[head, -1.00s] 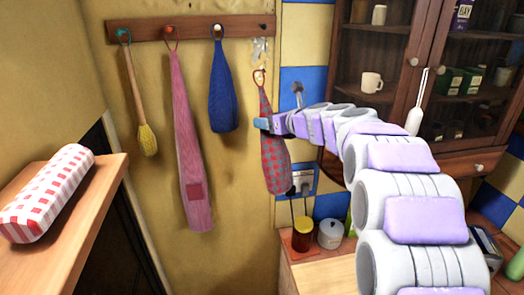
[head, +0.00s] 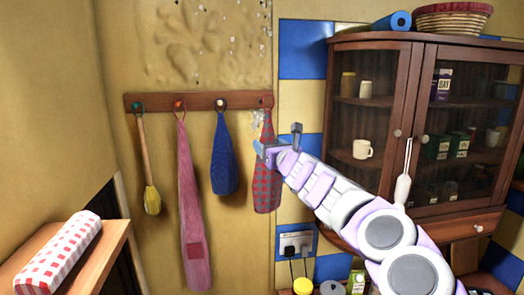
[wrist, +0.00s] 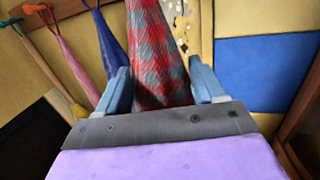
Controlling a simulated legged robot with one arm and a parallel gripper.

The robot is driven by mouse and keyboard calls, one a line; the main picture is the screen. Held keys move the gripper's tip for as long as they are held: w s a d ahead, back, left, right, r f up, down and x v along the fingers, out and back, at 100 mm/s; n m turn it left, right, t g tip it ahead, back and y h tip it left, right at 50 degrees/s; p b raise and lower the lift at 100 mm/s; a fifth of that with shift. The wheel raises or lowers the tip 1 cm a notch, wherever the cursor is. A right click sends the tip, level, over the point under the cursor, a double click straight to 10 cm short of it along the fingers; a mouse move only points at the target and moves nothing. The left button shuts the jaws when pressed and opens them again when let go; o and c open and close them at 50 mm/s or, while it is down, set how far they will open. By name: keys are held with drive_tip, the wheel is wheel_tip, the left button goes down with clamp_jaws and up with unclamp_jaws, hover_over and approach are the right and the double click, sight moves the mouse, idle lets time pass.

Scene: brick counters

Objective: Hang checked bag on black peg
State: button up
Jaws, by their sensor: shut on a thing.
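The red-and-grey checked bag (head: 266,187) hangs upright at the right end of the wooden peg rack (head: 160,103). Its top loop is at the height of the rack's last peg, the black one, which the loop and bag top mostly hide. I cannot tell whether the loop is around the peg or only in front of it. My gripper (head: 263,149) is shut on the upper part of the bag, below the rack. In the wrist view the bag (wrist: 158,40) runs up between the blue fingers of my gripper (wrist: 160,82).
A yellow brush (head: 152,200), a pink bag (head: 190,200) and a blue bag (head: 223,155) hang on the other pegs. A wooden cabinet (head: 415,55) stands to the right. A red-and-white checked bundle (head: 60,255) lies on the wooden counter at left.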

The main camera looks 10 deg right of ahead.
drive_tip(key=shift+w+a+p, duration=0.4)
drive_tip(key=shift+w+a, duration=0.05)
drive_tip(key=shift+w, duration=0.2)
drive_tip(key=shift+w+a+p, duration=0.1)
drive_tip(key=shift+w+p, duration=0.2)
drive_tip(key=shift+w, duration=0.15)
drive_tip(key=shift+w+d+f+p, duration=0.1)
drive_tip(key=shift+w+d+p, duration=0.1)
drive_tip(key=shift+w+p, duration=0.45)
drive_tip(key=shift+w+d+f+p, duration=0.15)
drive_tip(key=shift+w+p, duration=0.25)
drive_tip(key=shift+w, duration=0.3)
drive_tip(key=shift+w+a+f+p, duration=0.1)
drive_tip(key=shift+w+f+p, duration=0.15)
drive_tip(key=shift+w+p, duration=0.65)
drive_tip(key=shift+w+f+p, duration=0.2)
drive_tip(key=shift+w+p, duration=0.5)
drive_tip(key=shift+w, duration=0.4)
drive_tip(key=shift+w+a+f+p, duration=0.1)
drive_tip(key=shift+w+f+p, duration=0.15)
drive_tip(key=shift+w+p, duration=0.65)
drive_tip(key=shift+w, duration=0.15)
drive_tip(key=o, duration=1.2)
drive_tip(key=shift+c, duration=0.2)
